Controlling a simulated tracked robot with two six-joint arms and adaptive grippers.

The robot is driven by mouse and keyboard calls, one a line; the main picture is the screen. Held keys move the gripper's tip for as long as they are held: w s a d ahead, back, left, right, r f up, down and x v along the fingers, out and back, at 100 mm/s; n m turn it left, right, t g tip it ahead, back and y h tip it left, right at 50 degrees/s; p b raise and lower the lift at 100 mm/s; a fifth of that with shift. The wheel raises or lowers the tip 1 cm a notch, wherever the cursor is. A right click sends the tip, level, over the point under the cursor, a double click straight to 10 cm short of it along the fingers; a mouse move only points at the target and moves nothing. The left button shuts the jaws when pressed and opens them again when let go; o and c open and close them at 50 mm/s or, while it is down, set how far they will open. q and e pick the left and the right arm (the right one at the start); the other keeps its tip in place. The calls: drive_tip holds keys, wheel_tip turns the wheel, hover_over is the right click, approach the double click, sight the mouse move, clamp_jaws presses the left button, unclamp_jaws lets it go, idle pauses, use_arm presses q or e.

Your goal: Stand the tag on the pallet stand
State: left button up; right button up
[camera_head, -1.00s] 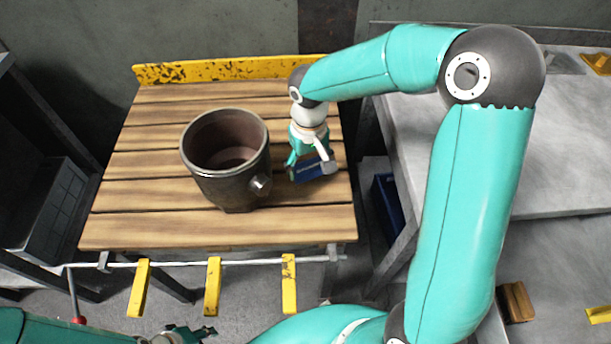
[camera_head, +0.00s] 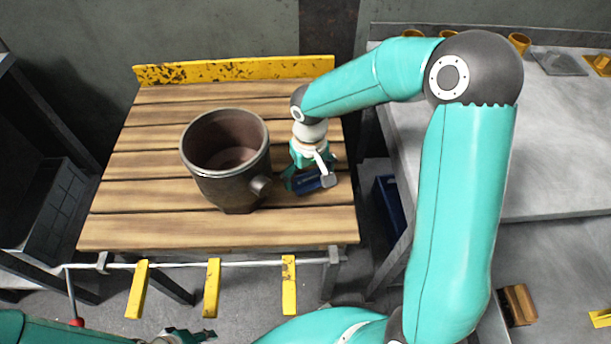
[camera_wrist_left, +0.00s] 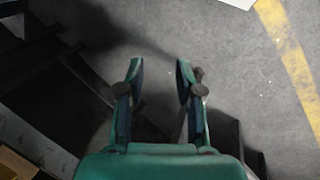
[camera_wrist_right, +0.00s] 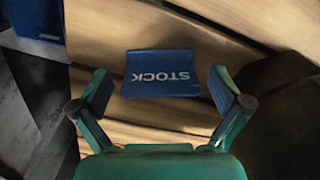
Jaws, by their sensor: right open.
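The tag is a small dark blue piece (camera_head: 308,181) lettered STOCK, on the wooden planks of the pallet stand (camera_head: 150,165), just right of a big dark metal pot. In the right wrist view the tag (camera_wrist_right: 160,76) shows its lettered face, with a clear gap to each finger. I cannot tell surely how upright it is. My right gripper (camera_wrist_right: 160,92) is open with its fingers either side of the tag; in the head view it partly hides the tag. My left gripper (camera_wrist_left: 159,68) is open and empty over the grey floor, low at the left.
The dark pot (camera_head: 228,165) with a side stub stands close left of my right gripper. A yellow back rail (camera_head: 235,69) and yellow front forks (camera_head: 212,287) edge the stand. A blue bin (camera_head: 390,203) and grey table (camera_head: 560,160) are to the right.

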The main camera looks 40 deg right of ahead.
sight(309, 172)
drive_tip(key=shift+r, duration=0.25)
wheel_tip(309, 172, up, 11)
drive_tip(key=shift+f+p, duration=0.1)
drive_tip(key=shift+p, duration=0.8)
drive_tip(key=shift+r, duration=0.5)
